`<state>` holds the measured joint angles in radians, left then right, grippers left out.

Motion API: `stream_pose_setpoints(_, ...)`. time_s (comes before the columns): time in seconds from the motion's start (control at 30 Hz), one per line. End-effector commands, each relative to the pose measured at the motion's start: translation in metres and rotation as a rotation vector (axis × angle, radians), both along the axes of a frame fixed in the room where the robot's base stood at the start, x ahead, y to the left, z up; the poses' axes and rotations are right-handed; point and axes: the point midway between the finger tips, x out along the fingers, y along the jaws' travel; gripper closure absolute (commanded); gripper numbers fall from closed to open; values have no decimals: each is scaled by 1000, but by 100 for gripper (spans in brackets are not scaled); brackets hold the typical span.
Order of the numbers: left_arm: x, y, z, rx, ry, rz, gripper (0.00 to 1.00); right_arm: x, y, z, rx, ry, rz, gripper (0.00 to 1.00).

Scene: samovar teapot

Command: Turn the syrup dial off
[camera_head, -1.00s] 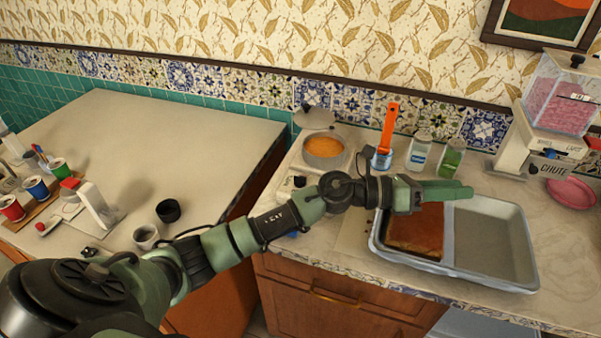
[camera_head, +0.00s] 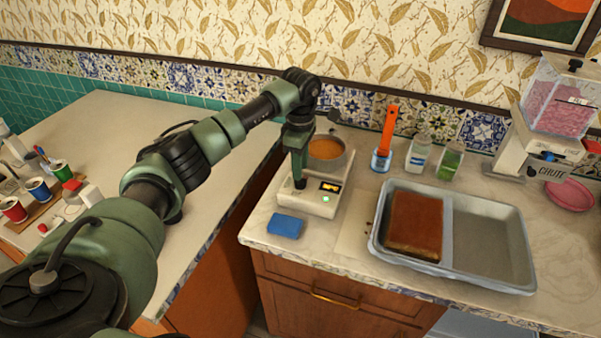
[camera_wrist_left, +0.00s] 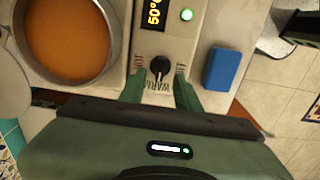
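The syrup warmer (camera_head: 320,207) stands near the left end of the counter, with a pot of orange syrup (camera_head: 327,149) on it. In the left wrist view, the black syrup dial (camera_wrist_left: 160,66) points roughly toward the WARM label. Its display (camera_wrist_left: 154,14) reads about 50° and a green light (camera_wrist_left: 187,15) is lit. My left gripper (camera_head: 299,180) points down at the dial. In the left wrist view its fingers (camera_wrist_left: 160,84) are apart, on either side of the dial, with gaps visible. My right gripper is not in view.
A blue sponge-like block (camera_head: 286,226) lies in front of the warmer. A tray (camera_head: 490,248) with a brown slab (camera_head: 414,224) is to the right. An orange-handled tool (camera_head: 387,130) and two jars stand behind. A gap separates the left table from this counter.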

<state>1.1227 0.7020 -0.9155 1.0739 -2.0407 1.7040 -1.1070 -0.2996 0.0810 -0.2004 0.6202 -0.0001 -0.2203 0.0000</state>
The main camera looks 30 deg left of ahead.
Motion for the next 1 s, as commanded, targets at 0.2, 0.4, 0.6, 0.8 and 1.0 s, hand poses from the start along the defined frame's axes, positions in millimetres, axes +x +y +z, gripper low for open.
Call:
stream_pose_setpoints(0.2, 0, -1, -28, -2, 1, 0, 67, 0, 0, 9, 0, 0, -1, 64)
stream_pose_setpoints(0.4, 0, -1, -35, -3, -2, -1, 67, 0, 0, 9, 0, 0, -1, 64)
stream_pose_setpoints(0.6, 0, -1, -36, -3, -2, 0, 76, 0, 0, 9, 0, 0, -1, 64)
stream_pose_setpoints(0.8, 0, -1, -35, -2, -3, 0, 100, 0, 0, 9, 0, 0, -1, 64)
stream_pose_setpoints(1.0, 0, -1, -35, -2, -3, 12, 100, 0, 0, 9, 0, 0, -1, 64)
